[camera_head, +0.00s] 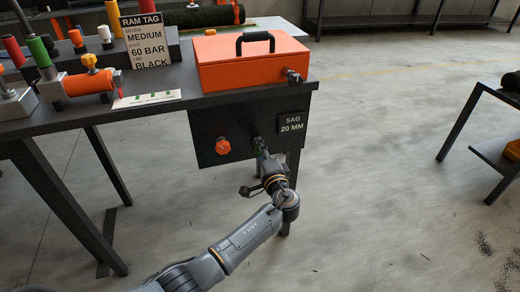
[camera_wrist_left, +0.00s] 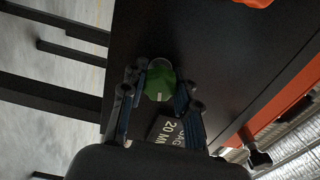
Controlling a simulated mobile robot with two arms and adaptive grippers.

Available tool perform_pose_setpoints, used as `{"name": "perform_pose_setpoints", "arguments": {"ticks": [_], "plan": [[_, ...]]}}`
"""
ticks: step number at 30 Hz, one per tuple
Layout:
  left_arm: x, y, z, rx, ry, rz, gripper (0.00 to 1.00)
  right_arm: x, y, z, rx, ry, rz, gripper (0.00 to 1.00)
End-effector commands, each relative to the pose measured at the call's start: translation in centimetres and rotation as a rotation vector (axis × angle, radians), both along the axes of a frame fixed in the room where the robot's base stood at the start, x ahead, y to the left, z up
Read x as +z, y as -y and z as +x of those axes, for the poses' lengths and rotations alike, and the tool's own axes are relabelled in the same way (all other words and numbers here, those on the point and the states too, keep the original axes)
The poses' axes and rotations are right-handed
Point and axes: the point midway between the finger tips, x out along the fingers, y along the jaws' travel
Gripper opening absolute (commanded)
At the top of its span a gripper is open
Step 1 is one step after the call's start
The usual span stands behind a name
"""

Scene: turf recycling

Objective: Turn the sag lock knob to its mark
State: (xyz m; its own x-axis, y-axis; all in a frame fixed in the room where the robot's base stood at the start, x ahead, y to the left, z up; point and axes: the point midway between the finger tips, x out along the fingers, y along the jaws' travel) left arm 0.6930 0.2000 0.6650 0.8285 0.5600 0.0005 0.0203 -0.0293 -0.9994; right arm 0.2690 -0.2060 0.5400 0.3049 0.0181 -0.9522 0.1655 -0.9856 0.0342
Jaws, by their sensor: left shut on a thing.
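A dark panel (camera_head: 200,124) hangs under the front edge of the workbench. A green knob (camera_wrist_left: 160,82) on it, next to a plate reading "SAG 20 MM" (camera_head: 291,123), sits between my left fingers in the left wrist view. A small pale line shows on the knob's face. My left gripper (camera_head: 258,145) reaches the panel from below and is shut on this knob. In the head view the gripper mostly hides the knob. I cannot make out the target mark. My right gripper is in neither view.
An orange star-shaped knob (camera_head: 222,146) is on the panel left of my gripper. An orange case (camera_head: 240,68) with a black handle lies on the bench above. A "RAM TAG" card (camera_head: 144,40) and several cylinders stand at the left.

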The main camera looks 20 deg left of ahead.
Motion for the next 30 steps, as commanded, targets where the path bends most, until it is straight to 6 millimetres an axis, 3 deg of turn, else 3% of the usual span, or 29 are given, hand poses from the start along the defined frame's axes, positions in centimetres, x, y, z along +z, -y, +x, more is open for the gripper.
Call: {"name": "perform_pose_setpoints", "arguments": {"ticks": [4,5,8,20,30], "plan": [[0.0,0.1,0.0,-0.002,0.0,-0.001,0.0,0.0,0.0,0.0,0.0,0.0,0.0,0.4],[0.0,0.1,0.0,-0.002,0.0,-0.001,0.37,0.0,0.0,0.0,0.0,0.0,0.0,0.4],[0.0,0.1,0.0,-0.001,0.0,-0.002,0.54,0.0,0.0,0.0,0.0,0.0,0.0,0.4],[0.0,0.5,-0.6,-0.002,0.001,-0.003,0.54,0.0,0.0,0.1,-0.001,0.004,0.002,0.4],[-0.1,4.2,-6.1,-0.003,-0.001,-0.005,0.54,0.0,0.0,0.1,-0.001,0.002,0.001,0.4]]}}
